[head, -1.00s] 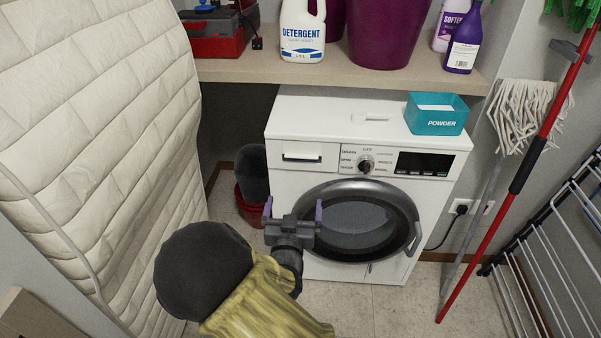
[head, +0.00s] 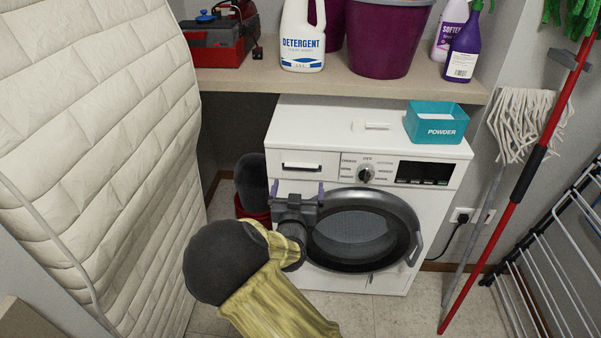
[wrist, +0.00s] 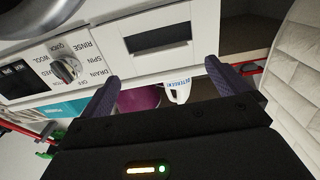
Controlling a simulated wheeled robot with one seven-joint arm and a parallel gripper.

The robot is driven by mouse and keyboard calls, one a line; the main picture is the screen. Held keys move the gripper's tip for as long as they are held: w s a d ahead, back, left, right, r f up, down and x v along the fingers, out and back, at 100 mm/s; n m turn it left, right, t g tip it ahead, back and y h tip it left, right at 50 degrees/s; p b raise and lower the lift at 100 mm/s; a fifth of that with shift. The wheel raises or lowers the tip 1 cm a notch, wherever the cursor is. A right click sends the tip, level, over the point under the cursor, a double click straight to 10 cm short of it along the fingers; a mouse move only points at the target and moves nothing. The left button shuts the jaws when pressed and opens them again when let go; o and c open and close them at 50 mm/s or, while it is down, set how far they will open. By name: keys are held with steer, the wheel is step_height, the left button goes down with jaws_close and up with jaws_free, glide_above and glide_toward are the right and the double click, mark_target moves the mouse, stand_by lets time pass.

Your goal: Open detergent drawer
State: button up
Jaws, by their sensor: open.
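The detergent drawer (head: 292,165) is the white panel at the washing machine's upper left, with a dark handle slot. It looks closed, flush with the front. In the wrist view the drawer (wrist: 150,62) and its dark handle recess (wrist: 158,36) lie just beyond my fingers. My gripper (head: 298,190) is open and empty, in front of the machine just below the drawer. Its two purple fingers (wrist: 165,90) are spread apart in the wrist view, with the drawer between and beyond them. No contact with the handle is visible.
The round door (head: 360,230) and the knob (head: 365,174) are right of the drawer. A powder box (head: 437,130) stands on the machine. A shelf (head: 340,85) with a detergent bottle (head: 303,38) is above. A quilted mattress-like panel (head: 95,130) stands left; a mop (head: 520,110) leans right.

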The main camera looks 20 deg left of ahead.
mark_target(301, 171)
steer(key=x, duration=0.8)
steer(key=shift+b, duration=0.3)
